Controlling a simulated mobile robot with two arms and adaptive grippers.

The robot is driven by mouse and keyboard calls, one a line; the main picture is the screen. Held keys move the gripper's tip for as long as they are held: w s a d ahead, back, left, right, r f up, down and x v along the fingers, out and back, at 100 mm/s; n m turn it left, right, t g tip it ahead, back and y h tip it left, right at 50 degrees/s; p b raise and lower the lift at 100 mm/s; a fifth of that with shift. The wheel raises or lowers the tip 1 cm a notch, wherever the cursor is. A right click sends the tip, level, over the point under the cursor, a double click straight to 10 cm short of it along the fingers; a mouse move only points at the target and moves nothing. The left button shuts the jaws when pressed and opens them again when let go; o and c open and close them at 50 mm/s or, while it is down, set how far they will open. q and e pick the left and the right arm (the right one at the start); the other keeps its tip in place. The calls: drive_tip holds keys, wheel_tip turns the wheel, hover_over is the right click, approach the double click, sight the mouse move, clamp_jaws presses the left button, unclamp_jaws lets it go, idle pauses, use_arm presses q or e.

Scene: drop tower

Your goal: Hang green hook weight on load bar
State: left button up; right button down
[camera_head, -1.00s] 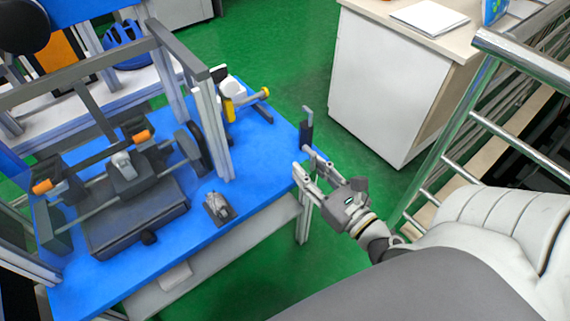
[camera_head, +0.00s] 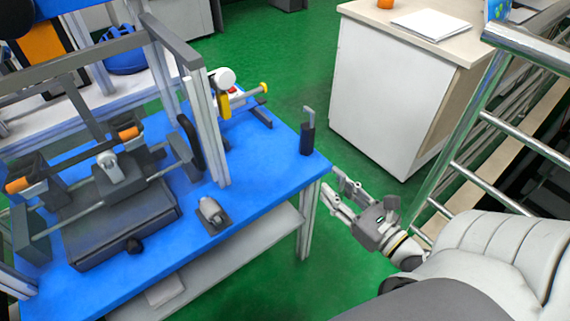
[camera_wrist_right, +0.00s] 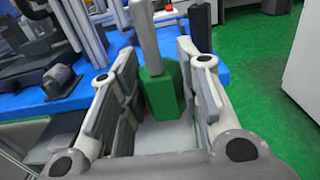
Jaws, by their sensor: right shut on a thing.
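The green hook weight (camera_wrist_right: 160,92) stands upright between the fingers of my right gripper (camera_wrist_right: 162,100) in the right wrist view, its grey hook shaft (camera_wrist_right: 143,35) rising above it. My right gripper is shut on it. In the head view my right gripper (camera_head: 342,197) is just off the blue table's right corner, over the green floor; the weight's green body is hard to make out there. A dark bar with orange ends (camera_head: 72,160), possibly the load bar, lies across the rig at the left. My left gripper is not in view.
A dark blue hooked block (camera_head: 307,138) stands at the right corner of the blue table (camera_head: 262,185). A grey upright post (camera_head: 205,130) and a small grey device (camera_head: 213,214) stand between the rig and my gripper. A metal railing (camera_head: 470,110) is at the right.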

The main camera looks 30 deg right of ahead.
drive_tip(key=w+p, duration=0.1)
drive_tip(key=w, duration=0.4)
drive_tip(key=w+p, duration=0.1)
drive_tip(key=w, duration=0.4)
drive_tip(key=w+a+p, duration=0.1)
drive_tip(key=w+p, duration=0.1)
drive_tip(key=w, duration=0.3)
drive_tip(key=shift+w+a+r, duration=0.1)
drive_tip(key=shift+w+r, duration=0.05)
drive_tip(key=shift+w, duration=1)
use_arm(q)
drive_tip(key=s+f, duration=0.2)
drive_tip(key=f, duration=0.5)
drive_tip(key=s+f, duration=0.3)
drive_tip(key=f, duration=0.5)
use_arm(e)
drive_tip(key=shift+w+a, duration=0.1)
drive_tip(key=shift+w, duration=0.35)
wheel_tip(320, 180, down, 3)
drive_tip(key=shift+s+f+b, duration=0.1)
drive_tip(key=shift+b, duration=0.65)
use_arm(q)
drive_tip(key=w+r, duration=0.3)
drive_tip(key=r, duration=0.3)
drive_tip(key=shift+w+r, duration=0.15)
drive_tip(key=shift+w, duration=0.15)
use_arm(e)
drive_tip(key=shift+f, duration=0.1)
